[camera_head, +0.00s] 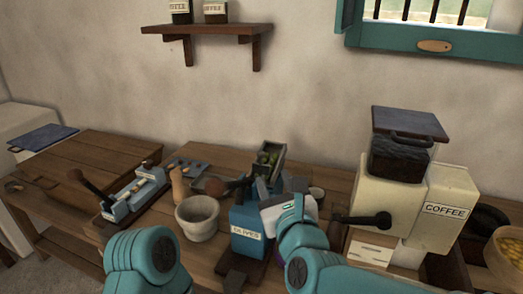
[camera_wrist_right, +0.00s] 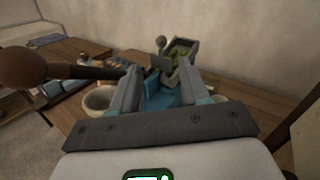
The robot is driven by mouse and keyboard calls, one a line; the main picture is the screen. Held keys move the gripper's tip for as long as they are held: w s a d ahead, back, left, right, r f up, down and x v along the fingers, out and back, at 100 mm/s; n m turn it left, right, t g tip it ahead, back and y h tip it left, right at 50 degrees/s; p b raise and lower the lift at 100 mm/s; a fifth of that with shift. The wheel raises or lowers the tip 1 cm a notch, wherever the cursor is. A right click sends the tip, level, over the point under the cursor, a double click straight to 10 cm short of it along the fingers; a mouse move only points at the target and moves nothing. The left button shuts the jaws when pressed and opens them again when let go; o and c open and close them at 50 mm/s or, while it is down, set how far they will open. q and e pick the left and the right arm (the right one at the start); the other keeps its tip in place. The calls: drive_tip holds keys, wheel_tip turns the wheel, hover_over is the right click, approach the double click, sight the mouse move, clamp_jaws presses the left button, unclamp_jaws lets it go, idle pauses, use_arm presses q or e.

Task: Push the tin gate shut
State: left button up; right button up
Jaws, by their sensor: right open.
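The blue tin (camera_head: 247,240) labelled OLIVES stands on the wooden bench. An open green trough with olives (camera_head: 268,158) rises behind it; the trough also shows beyond my fingers in the right wrist view (camera_wrist_right: 182,58). I cannot make out the gate itself clearly. My right gripper (camera_head: 281,188) is open and empty, above and close by the tin; its fingers hide part of it (camera_wrist_right: 160,88). My left gripper is out of view.
A stone mortar (camera_head: 198,218) stands left of the tin, with a blue lever device (camera_head: 135,195) further left. A cream COFFEE grinder (camera_head: 405,205) with a black crank (camera_head: 365,219) stands close on the right. A basket (camera_head: 508,255) is at the far right.

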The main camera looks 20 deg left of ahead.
sight(262, 157)
drive_tip(key=p+x, duration=0.3)
drive_tip(key=x, duration=0.9)
drive_tip(key=shift+w+a+f+p, duration=0.1)
drive_tip(key=shift+w+p, duration=0.25)
clamp_jaws()
